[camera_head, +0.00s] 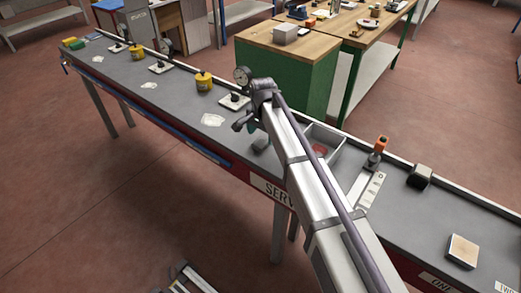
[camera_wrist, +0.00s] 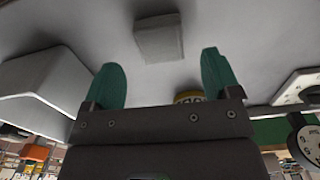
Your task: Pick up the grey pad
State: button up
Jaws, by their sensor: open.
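A grey pad (camera_wrist: 160,40), a small block with a flat face, lies on the grey bench surface in the wrist view. It shows just past and between my fingertips, apart from both. My gripper (camera_wrist: 160,60) has two green fingers spread wide with nothing between them. In the head view my gripper (camera_head: 256,136) is low over the bench, left of the open tray, mostly covered by my arm. I cannot make out the pad in the head view; my arm and gripper probably hide it.
A grey open tray (camera_head: 323,138) with something red inside stands close to my gripper; it also shows in the wrist view (camera_wrist: 45,80). A dial gauge (camera_head: 242,76) stands on the other side. Yellow pots (camera_head: 204,82) and white cards (camera_head: 213,120) lie farther along the bench.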

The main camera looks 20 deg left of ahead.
aim_at(261, 142)
notch_tip(261, 142, down, 4)
jog(key=b, duration=0.2)
jog(key=shift+a+f+b, duration=0.1)
jog(key=shift+b, duration=0.2)
jog(key=shift+r, duration=0.25)
jog(key=shift+c, duration=0.2)
jog(key=c, duration=1)
jog(key=shift+o, duration=0.2)
notch_tip(261, 142, up, 10)
jog(key=p, duration=1.1)
jog(key=shift+r, duration=0.25)
